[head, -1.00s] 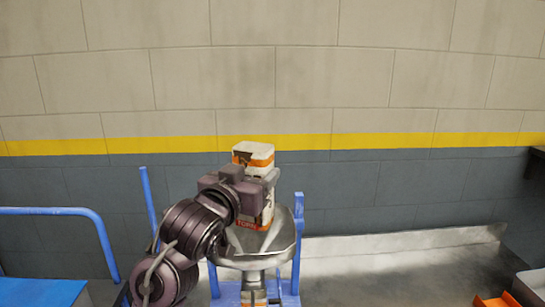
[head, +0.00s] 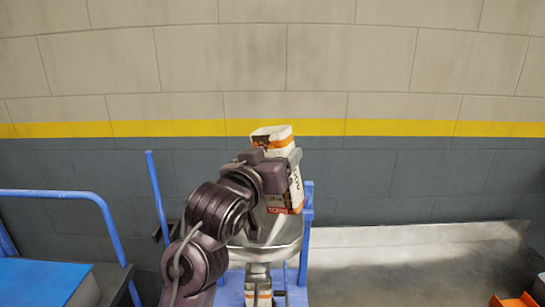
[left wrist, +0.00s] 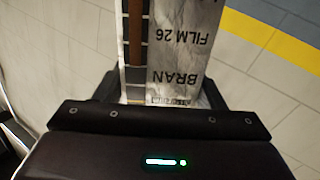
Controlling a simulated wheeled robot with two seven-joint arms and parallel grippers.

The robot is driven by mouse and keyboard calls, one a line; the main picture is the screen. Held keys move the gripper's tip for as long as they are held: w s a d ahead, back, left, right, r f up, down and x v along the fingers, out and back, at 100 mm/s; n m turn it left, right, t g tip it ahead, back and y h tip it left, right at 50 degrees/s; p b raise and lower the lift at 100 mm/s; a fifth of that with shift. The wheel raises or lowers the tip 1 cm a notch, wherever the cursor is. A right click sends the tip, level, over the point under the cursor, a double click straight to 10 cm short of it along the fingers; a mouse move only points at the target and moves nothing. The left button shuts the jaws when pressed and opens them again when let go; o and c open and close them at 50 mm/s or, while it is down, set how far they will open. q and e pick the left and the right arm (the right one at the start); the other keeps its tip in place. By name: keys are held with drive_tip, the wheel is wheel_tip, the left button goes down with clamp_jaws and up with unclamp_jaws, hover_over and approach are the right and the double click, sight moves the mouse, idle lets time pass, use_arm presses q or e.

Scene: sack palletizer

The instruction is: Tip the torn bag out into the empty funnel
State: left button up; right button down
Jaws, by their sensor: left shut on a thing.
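The torn bag (head: 297,188), white and orange with a "TORN" label near its lower end, is held above the metal funnel (head: 290,246). It leans, with its top to the left. My left gripper (head: 278,172) is shut on its middle. In the left wrist view the bag (left wrist: 185,60) shows printed "BRAN FILM 26" upside down, between the dark fingers. A pale streak shows in the funnel bowl under the bag; I cannot tell whether it is spilling contents or shine. Much of the bowl's inside is hidden. My right gripper is not in view.
The funnel stands in a blue frame (head: 307,230), with a small white and orange bag (head: 265,294) under its spout. A blue cart (head: 40,283) with a raised handle is at the left. Orange boxes (head: 515,300) are at the lower right. A wall closes the back.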

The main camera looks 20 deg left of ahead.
use_arm(q)
drive_tip(key=shift+s+d+r+n+p, duration=0.15)
drive_tip(key=shift+r+n+p, duration=0.2)
drive_tip(key=shift+n, duration=0.2)
drive_tip(key=shift+s+a+r+n+p, duration=0.1)
drive_tip(key=shift+s+r+n+p, duration=0.1)
drive_tip(key=shift+n+p, duration=0.25)
drive_tip(key=shift+d+f+n, duration=0.1)
drive_tip(key=shift+d+n, duration=0.15)
drive_tip(key=shift+n, duration=0.05)
drive_tip(key=shift+w+d+f+n, duration=0.1)
drive_tip(key=shift+d+n, duration=0.05)
drive_tip(key=shift+n, duration=0.45)
drive_tip(key=shift+d+f+n, duration=0.1)
drive_tip(key=shift+d+n, duration=0.05)
drive_tip(key=shift+n, duration=0.45)
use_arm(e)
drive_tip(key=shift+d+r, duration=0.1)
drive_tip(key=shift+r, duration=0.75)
